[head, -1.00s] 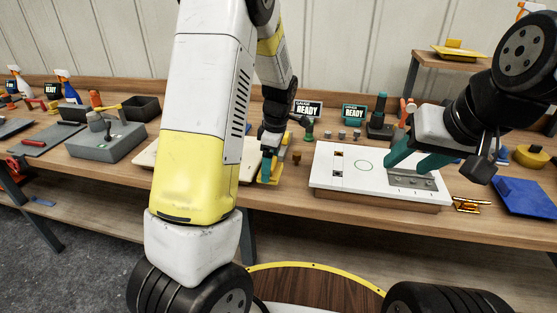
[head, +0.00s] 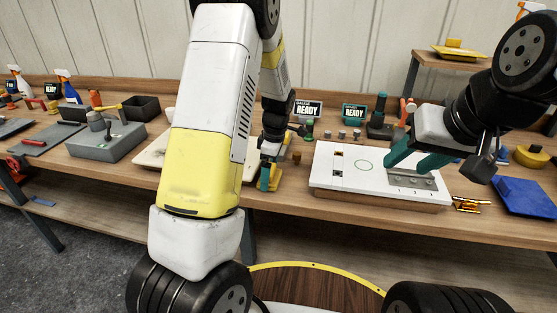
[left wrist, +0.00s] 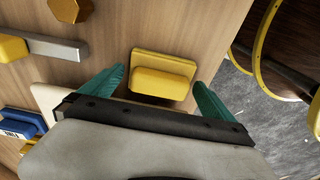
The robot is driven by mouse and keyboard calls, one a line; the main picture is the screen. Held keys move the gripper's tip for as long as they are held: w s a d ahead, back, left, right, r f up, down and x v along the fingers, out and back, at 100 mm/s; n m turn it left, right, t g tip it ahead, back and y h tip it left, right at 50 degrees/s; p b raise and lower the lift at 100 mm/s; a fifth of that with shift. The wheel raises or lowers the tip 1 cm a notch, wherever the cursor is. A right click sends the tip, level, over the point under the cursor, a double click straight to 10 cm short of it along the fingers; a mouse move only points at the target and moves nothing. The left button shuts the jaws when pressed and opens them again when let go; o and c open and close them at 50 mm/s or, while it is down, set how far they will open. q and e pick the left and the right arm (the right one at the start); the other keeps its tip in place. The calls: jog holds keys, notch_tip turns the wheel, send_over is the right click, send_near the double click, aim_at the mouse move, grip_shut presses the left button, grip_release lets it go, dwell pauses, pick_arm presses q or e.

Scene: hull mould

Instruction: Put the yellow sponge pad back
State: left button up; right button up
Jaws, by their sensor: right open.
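The yellow sponge pad (left wrist: 163,75) lies on the wooden bench in the left wrist view, between the teal fingers of my left gripper (left wrist: 160,95). The fingers are open, with a gap on each side of the pad. In the head view my left gripper (head: 266,177) is low over the bench, left of the white board, and partly hides the yellow pad (head: 275,180). My right gripper (head: 416,160) is open at a grey metal plate (head: 412,181) on the right part of the white board (head: 345,183). I cannot tell whether it touches the plate.
A pale board (head: 152,157) lies partly behind my left arm. A grey box (head: 105,142) stands further left. A blue pad (head: 524,196) and brass pieces (head: 470,204) lie at right. A raised shelf (head: 445,62) holds a yellow item (head: 456,50). Small pegs stand behind the white board.

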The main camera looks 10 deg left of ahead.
aim_at(274, 170)
pick_arm(q)
jog(key=shift+r, duration=0.1)
notch_tip(274, 170, up, 12)
jog(key=d, duration=0.1)
jog(key=s+r+m+t+h, duration=0.1)
jog(key=s+r+m+t, duration=0.1)
jog(key=s+r+m, duration=0.2)
jog(key=s+r+m+t+h, duration=0.1)
jog(key=s+r+m, duration=0.3)
jog(key=s+m, duration=0.4)
jog(key=s+d+r+m+t+h, duration=0.1)
jog(key=s+r+m+t, duration=0.2)
jog(key=s, duration=0.9)
jog(key=shift+s+r+m+h, duration=0.15)
jog(key=shift+r+m+h, duration=0.15)
jog(key=shift+r+m, duration=0.95)
jog(key=shift+d+f+m, duration=0.1)
jog(key=shift+f+m, duration=0.25)
